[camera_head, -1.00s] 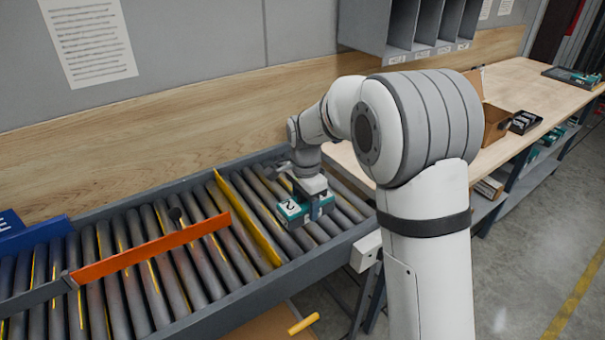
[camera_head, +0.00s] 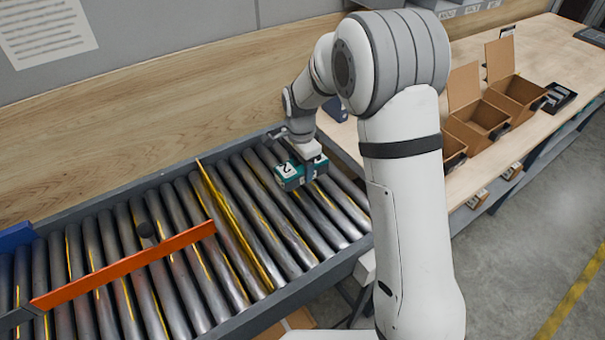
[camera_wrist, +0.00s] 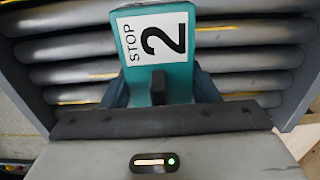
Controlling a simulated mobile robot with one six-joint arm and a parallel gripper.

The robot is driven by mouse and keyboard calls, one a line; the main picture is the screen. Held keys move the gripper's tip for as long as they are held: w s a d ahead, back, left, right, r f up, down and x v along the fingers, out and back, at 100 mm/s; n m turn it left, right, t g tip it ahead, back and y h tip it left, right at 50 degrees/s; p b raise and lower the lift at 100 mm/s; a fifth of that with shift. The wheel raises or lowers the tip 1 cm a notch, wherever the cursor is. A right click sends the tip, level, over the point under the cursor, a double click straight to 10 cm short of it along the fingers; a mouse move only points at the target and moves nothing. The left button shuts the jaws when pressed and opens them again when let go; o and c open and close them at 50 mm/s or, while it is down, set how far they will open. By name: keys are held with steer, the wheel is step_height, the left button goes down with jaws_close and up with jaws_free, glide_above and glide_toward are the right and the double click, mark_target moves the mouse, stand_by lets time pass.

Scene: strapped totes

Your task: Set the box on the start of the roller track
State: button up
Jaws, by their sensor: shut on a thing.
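A teal box (camera_head: 289,174) with a white label is held at the right end of the grey roller track (camera_head: 250,303). In the wrist view the box (camera_wrist: 183,76) shows a label reading "STOP 2". My gripper (camera_head: 308,172) is shut on the box from above. The dark fingers (camera_wrist: 160,92) lie on both sides of it in the wrist view. The box is over or on the rollers beside the track's right end. I cannot tell whether its underside touches the rollers.
A yellow bar (camera_head: 232,222) crosses the track left of the box. An orange bar (camera_head: 125,266) slants across the rollers farther left. Open cardboard boxes (camera_head: 480,120) stand on the wooden bench (camera_head: 450,186) to the right. Bare rollers lie between the box and the yellow bar.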

mark_target(302, 177)
step_height(302, 177, down, 4)
steer(key=shift+w+d+f+p, duration=0.1)
steer(key=shift+w+d+p, duration=0.05)
steer(key=shift+p, duration=0.15)
steer(key=o, duration=1.2)
